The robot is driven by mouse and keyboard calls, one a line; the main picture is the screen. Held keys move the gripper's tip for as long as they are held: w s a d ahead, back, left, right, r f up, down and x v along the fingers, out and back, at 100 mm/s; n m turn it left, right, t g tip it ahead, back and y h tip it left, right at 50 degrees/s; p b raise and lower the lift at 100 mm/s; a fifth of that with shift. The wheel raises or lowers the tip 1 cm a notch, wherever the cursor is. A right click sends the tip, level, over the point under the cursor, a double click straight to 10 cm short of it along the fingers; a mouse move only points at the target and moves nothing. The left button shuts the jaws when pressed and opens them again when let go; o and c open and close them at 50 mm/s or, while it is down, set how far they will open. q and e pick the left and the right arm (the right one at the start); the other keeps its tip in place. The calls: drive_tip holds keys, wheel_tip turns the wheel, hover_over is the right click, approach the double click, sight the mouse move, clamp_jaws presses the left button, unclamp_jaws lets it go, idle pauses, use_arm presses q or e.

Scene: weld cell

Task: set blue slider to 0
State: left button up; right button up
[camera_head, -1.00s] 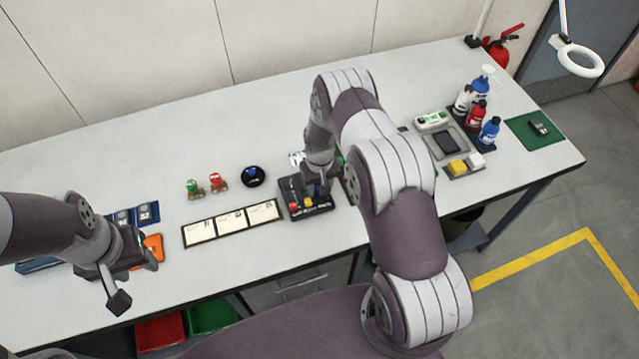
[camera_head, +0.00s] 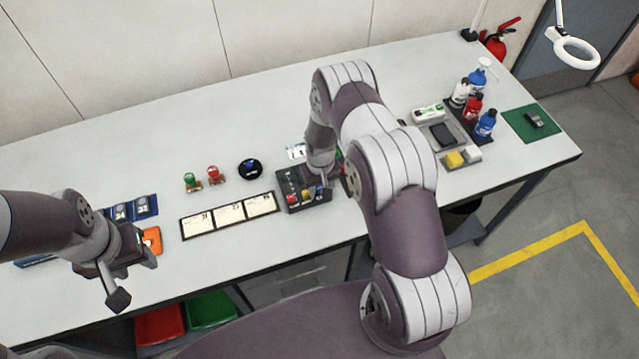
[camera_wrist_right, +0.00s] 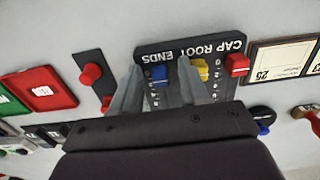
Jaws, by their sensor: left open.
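The dark slider panel (camera_head: 310,205) lies on the bench under my right wrist. In the right wrist view it appears upside down, marked CAP, ROOT, ENDS (camera_wrist_right: 148,49), with a red knob (camera_wrist_right: 237,66), a yellow knob (camera_wrist_right: 201,69) and a blue slider knob (camera_wrist_right: 159,77) below ENDS. My right gripper (camera_wrist_right: 160,66) is open, one finger on each side of the blue knob, with gaps visible. The right finger stands between the blue and yellow knobs. The scale beside the blue knob is too small to read. My left gripper (camera_head: 134,280) is open and empty near the front left edge.
A small plate with red knobs (camera_wrist_right: 91,74) and a red tray-like item (camera_wrist_right: 42,90) lie beside the panel. Bottles (camera_head: 472,106) stand at the right.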

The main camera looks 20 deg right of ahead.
drive_tip(key=shift+d+r, duration=0.1)
drive_tip(key=shift+r, duration=0.15)
wheel_tip(320, 180, up, 12)
drive_tip(key=b, duration=0.4)
drive_tip(key=shift+r, duration=0.2)
drive_tip(key=s+a+r+b, duration=0.2)
drive_tip(key=s+r, duration=0.1)
drive_tip(key=s, duration=0.5)
drive_tip(key=s+a+r+t+b, duration=0.1)
drive_tip(key=s+a+r+b, duration=0.2)
drive_tip(key=s, duration=0.6)
drive_tip(key=shift+s+n+t, duration=0.3)
drive_tip(key=shift+n, duration=0.1)
